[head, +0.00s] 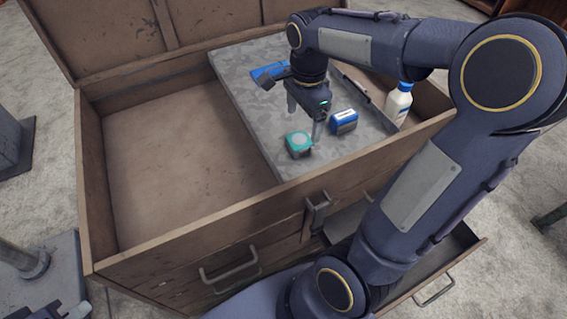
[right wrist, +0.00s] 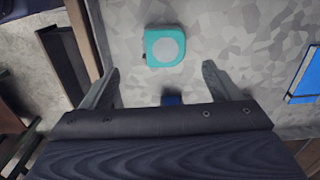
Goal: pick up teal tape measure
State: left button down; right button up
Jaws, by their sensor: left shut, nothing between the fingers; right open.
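The teal tape measure (head: 298,144) lies on the grey speckled tray of the wooden chest. It also shows in the right wrist view (right wrist: 165,47), with its pale round face toward the camera. My right gripper (head: 305,117) is over the tray, just behind and above the tape measure in the head view. Its fingers are apart and empty. In the right wrist view (right wrist: 162,72) the tape measure appears just beyond the fingertips, between their lines, apart from both. My left gripper (head: 80,310) is at the bottom left corner, partly cut off, away from the chest, shut and empty.
A blue-and-white box (head: 344,122) stands close right of the tape measure. A blue item (head: 268,73) lies farther back on the tray (head: 235,75). A white bottle (head: 398,104) stands at the right. The left compartment (head: 165,150) is empty. A lower drawer (head: 440,265) is open.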

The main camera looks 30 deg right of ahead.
aim_at(300, 140)
jog(key=shift+w+f, duration=0.15)
jog(key=shift+f, duration=0.35)
jog(key=shift+f+m, duration=0.3)
notch_tip(300, 140, down, 7)
jog(key=shift+w+r+b, duration=0.1)
jog(key=shift+w+b, duration=0.05)
jog(key=shift+b, duration=1.1)
jog(key=shift+c, duration=0.4)
jog(key=c, duration=1.1)
jog(key=shift+r, duration=0.1)
jog(key=shift+c, duration=0.2)
